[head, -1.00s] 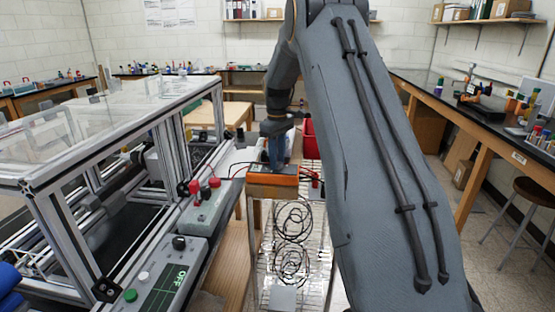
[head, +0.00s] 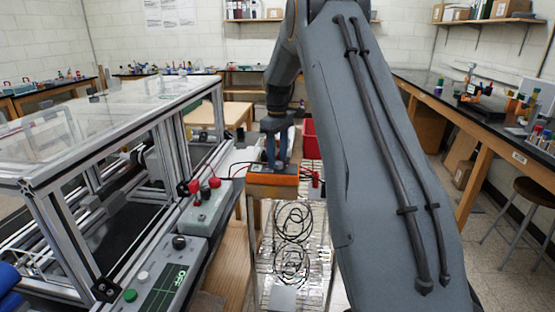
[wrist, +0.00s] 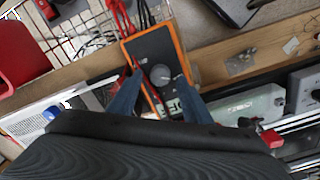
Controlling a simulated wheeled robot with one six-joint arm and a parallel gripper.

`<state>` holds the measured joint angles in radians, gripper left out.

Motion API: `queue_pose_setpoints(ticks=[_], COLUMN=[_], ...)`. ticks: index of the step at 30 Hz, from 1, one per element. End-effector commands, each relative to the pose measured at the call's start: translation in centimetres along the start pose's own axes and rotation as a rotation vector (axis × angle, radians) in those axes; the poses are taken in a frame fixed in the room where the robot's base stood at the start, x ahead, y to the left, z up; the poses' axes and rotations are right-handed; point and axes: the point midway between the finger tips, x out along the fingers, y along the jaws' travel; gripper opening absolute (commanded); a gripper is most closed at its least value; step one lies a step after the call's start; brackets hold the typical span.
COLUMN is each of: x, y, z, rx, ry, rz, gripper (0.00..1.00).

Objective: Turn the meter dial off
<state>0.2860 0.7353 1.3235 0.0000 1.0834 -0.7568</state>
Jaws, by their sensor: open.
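The meter (head: 272,182) is an orange-edged box lying on a stand beside the extrusion frame. In the wrist view its dark face (wrist: 152,58) shows, with a round grey dial (wrist: 160,75) bearing a light mark near its right edge. My gripper (head: 277,162) is above the meter, pointing down. In the wrist view the two blue fingers (wrist: 156,92) are apart, one to each side of the meter's lower part, with the dial slightly beyond and between them.
The extrusion frame (head: 57,180) with clear panels stands at left. Red and black cables run by the meter. A red bin (head: 309,140) is behind.

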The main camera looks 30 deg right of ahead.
Motion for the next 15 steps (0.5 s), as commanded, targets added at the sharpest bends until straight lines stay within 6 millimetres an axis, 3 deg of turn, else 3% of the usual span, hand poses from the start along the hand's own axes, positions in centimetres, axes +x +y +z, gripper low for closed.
queue_pose_setpoints(ticks=[9,15], x=[-4.9,-6.7], y=[0.1,0.1], z=[-0.1,0.0], rx=[0.0,0.0], ry=[0.003,0.001], rz=[0.003,0.001], gripper=[0.45,0.45])
